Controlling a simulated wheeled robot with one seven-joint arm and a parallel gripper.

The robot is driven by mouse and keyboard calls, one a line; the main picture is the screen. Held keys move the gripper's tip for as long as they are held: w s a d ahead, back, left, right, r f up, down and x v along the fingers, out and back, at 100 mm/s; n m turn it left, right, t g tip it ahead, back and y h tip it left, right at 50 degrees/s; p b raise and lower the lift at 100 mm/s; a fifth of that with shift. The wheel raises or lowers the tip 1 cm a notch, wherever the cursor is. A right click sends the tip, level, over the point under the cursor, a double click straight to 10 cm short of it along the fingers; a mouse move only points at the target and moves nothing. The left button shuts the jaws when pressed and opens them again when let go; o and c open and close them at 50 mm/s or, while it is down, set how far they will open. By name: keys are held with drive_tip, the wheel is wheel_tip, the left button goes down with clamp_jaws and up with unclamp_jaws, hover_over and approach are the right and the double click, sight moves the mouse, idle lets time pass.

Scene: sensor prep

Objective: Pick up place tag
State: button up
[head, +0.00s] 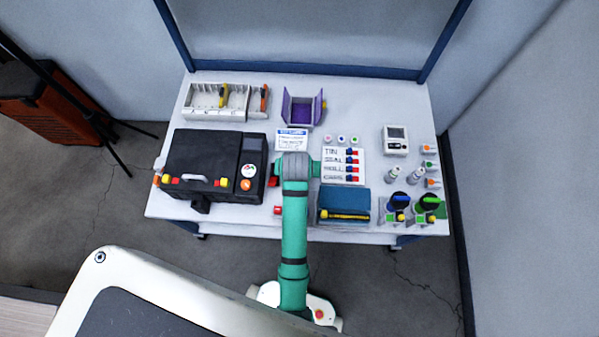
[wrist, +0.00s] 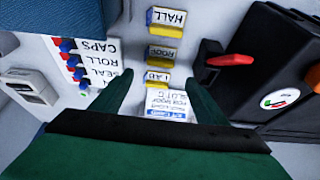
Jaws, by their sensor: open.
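Three place tags stand in a row in the wrist view, white labels with blue and yellow parts: HALL (wrist: 166,17), ROOF (wrist: 161,54) and LAB (wrist: 158,77). Their lettering appears upside down. My gripper (wrist: 163,82) is open, its two green fingers apart. In the picture the LAB tag lies between the fingers, with nothing visibly held. ROOF and HALL lie beyond the fingertips. A white and blue printed card (wrist: 168,104) is partly hidden by my gripper. In the head view my arm hides the tags, and the fingers cannot be seen.
A black case (head: 205,160) with a red latch (wrist: 230,60) is close beside my gripper. A labelled board (head: 343,166) with red and blue pieces is on the other side. A blue tray (head: 343,200), purple bin (head: 302,108) and white rack (head: 215,102) share the table.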

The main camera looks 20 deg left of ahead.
drive_tip(key=shift+s+x, duration=0.2)
drive_tip(key=shift+x, duration=3.45)
drive_tip(key=c, duration=1.1)
